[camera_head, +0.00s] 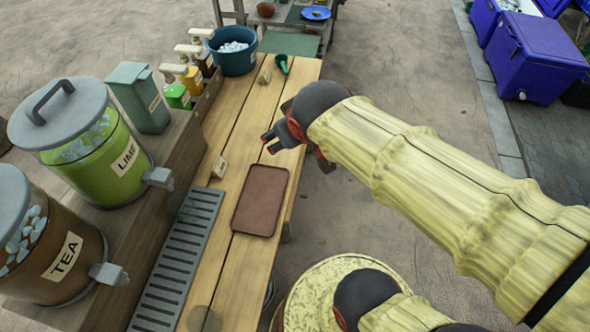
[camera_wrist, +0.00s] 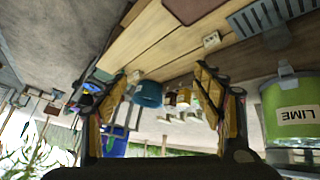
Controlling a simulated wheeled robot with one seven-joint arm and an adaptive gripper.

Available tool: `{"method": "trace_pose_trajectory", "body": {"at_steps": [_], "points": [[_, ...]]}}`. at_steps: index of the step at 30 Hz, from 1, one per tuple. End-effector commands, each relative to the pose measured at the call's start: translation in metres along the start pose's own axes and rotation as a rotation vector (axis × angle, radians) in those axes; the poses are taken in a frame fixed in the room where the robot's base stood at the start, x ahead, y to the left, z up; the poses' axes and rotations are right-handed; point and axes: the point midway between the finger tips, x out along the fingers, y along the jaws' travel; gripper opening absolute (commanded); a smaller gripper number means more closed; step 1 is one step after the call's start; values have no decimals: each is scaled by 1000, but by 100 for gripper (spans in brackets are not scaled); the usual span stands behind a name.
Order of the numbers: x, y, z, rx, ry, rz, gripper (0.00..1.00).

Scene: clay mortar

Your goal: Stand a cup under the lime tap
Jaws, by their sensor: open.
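The lime dispenser (camera_head: 95,150), a green drum with a grey lid and a LIME label, stands on a raised wooden shelf at the left. Its grey tap (camera_head: 158,178) points right, over the side of a slotted drip grate (camera_head: 180,255). The dispenser also shows at the right of the wrist view (camera_wrist: 295,112). I cannot make out a cup in either view. My gripper (camera_head: 272,140) is above the far right part of the wooden counter, beyond the brown tray. In the wrist view its two fingers (camera_wrist: 160,98) are spread wide with nothing between them.
A brown tray (camera_head: 262,200) lies on the counter (camera_head: 225,285). A tea dispenser (camera_head: 45,245) stands nearer at left. Pump bottles (camera_head: 192,80), a blue ice bucket (camera_head: 233,50) and a green funnel (camera_head: 282,64) are at the far end. Blue coolers (camera_head: 535,60) stand at right.

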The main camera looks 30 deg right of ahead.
Motion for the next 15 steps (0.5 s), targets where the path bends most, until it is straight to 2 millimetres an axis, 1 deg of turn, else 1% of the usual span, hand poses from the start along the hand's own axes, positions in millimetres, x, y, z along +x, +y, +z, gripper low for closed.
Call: {"method": "trace_pose_trajectory", "body": {"at_steps": [1,3,6,10,15], "points": [[-19,-9,16,37,-25,-28,67],[-39,-22,39,77,-71,-73,67],[-58,-37,61,112,-119,-126,67],[-69,-47,75,127,-148,-159,67],[-69,-48,76,129,-152,-163,67]]}}
